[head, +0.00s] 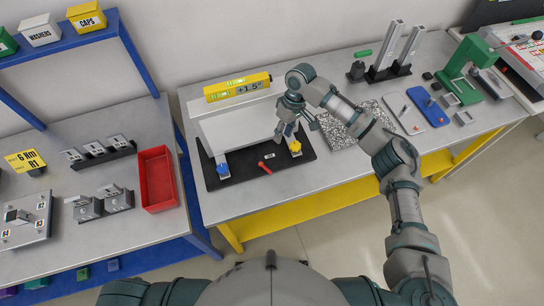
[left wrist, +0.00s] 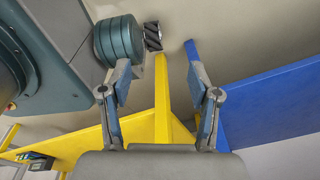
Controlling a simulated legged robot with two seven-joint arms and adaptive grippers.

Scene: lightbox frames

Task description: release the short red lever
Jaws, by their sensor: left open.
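The short red lever (head: 265,168) lies at the front middle of a black base (head: 240,181), between a blue knob (head: 222,170) on the left and a yellow knob (head: 295,148) on the right. A white panel (head: 236,126) stands behind them. My right gripper (head: 294,131) hangs above the base near the yellow knob, up and right of the red lever and apart from it. Its fingers look spread with nothing between them. My left gripper shows only in the left wrist view (left wrist: 160,78), open and empty, facing the floor and table legs.
A yellow level (head: 238,87) reading +1.5° sits behind the panel. A speckled plate (head: 338,132) and a blue plate (head: 430,106) lie to the right. A red tray (head: 158,180) is on the left table. A gap separates the tables. The grey table's front edge is clear.

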